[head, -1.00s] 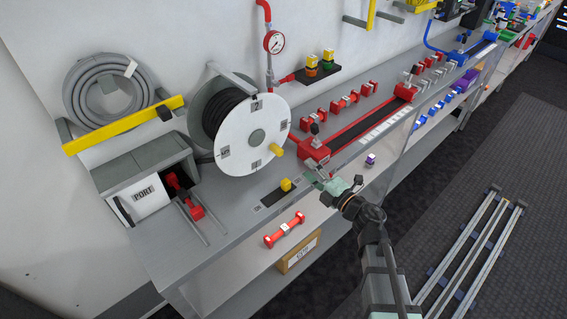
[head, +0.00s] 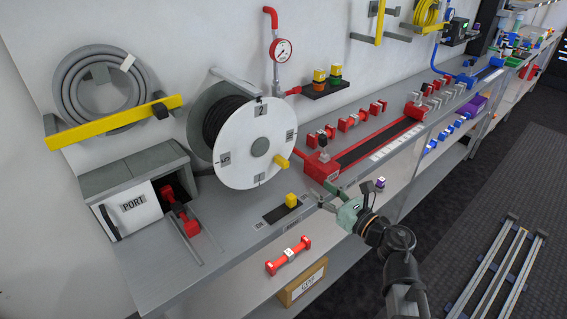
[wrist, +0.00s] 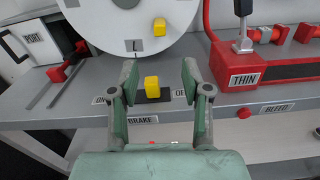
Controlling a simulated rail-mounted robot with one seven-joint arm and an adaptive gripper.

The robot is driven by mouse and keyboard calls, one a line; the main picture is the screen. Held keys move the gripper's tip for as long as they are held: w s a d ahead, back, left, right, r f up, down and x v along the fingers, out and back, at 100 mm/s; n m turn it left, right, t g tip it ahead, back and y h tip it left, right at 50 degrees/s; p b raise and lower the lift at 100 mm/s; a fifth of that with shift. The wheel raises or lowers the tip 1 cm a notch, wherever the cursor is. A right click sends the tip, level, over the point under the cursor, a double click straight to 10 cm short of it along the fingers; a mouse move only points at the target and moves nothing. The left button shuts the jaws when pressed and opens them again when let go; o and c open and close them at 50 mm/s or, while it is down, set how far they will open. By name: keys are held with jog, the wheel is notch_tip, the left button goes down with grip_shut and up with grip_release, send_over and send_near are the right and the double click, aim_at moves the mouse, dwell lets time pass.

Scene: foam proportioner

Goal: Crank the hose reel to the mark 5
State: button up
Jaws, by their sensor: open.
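The hose reel (head: 232,150) stands on the bench, with a white disc facing out and dark hose behind it. Its yellow crank knob (head: 283,162) is at the disc's lower right; it also shows in the wrist view (wrist: 159,27). Labels sit around the disc's rim: a 2 at the top, what looks like a 5 at the left; the others are hard to read. The yellow brake knob (head: 291,200) sits on a dark strip below the reel, between ON and OFF labels. My gripper (head: 326,197) is open and empty; in the wrist view its fingers (wrist: 159,75) frame the brake knob (wrist: 152,87), apparently without touching.
A red THIN unit (wrist: 264,70) with a black lever stands right of the reel. A PORT box (head: 135,200) with a red fitting is at the left. A red dumbbell-shaped part (head: 288,256) lies on the lower shelf. The bench front edge runs below the brake.

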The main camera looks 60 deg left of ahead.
aim_at(287, 165)
jog(key=a, duration=0.5)
jog(key=s+a+p, duration=0.1)
jog(key=a, duration=0.4)
jog(key=s+a+p, duration=0.1)
jog(key=a, duration=0.5)
jog(key=shift+s, duration=0.15)
jog(key=shift+c, duration=0.4)
grip_shut()
